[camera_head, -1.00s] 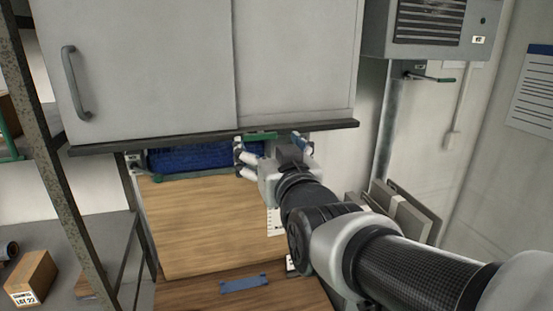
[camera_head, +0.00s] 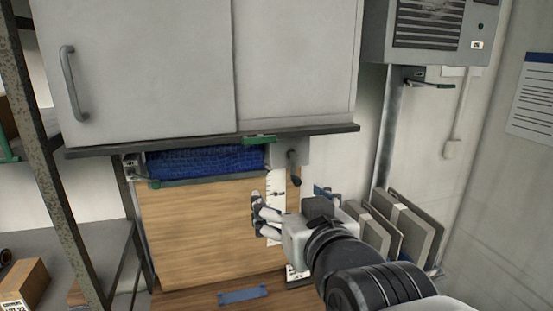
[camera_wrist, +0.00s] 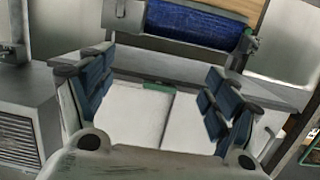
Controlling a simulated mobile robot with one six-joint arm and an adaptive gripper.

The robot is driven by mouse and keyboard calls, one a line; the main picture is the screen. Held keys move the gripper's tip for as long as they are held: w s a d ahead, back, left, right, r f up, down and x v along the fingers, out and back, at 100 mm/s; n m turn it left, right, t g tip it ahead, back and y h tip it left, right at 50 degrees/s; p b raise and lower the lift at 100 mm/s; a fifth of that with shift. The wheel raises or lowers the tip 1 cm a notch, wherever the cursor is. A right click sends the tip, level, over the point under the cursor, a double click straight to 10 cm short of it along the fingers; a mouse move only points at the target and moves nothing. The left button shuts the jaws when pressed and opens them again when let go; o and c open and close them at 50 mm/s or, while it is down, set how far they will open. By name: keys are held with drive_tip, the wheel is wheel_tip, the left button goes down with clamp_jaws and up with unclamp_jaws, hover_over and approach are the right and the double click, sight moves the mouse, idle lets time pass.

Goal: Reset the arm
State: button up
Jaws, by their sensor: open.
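My gripper (camera_head: 295,207) is open and empty in the head view, in front of the right part of the upright wooden panel (camera_head: 205,235). In the wrist view my gripper (camera_wrist: 155,105) shows its blue-padded fingers spread wide with nothing between them. Beyond the fingers are the pale cabinet doors, a small green piece on the ledge, and the blue roll. My arm comes in from the lower right of the head view.
A grey cabinet (camera_head: 150,70) with a dark bottom ledge hangs above. A blue roll (camera_head: 205,161) sits beneath it. Grey panels (camera_head: 405,225) stand at the right. A rack post (camera_head: 50,170) stands left. A blue strip (camera_head: 243,294) lies on the wooden surface below.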

drive_tip(key=s+d+f+m+g+h+b, duration=0.1)
drive_tip(key=s+d+f+g+b, duration=0.2)
drive_tip(key=s+f, duration=0.4)
drive_tip(key=s+d+f+m+g+h+b, duration=0.1)
drive_tip(key=s+d+f+g+b, duration=0.3)
drive_tip(key=f, duration=1)
drive_tip(key=s+d+f+g+h+b, duration=0.2)
drive_tip(key=s+d+f+g+b, duration=0.1)
drive_tip(key=s+f, duration=0.7)
drive_tip(key=d+f+b, duration=0.1)
drive_tip(key=b, duration=0.1)
drive_tip(key=shift+s+d+m+g+b, duration=0.2)
drive_tip(key=shift+d+m+g+b, duration=0.1)
drive_tip(key=shift+d+m, duration=0.1)
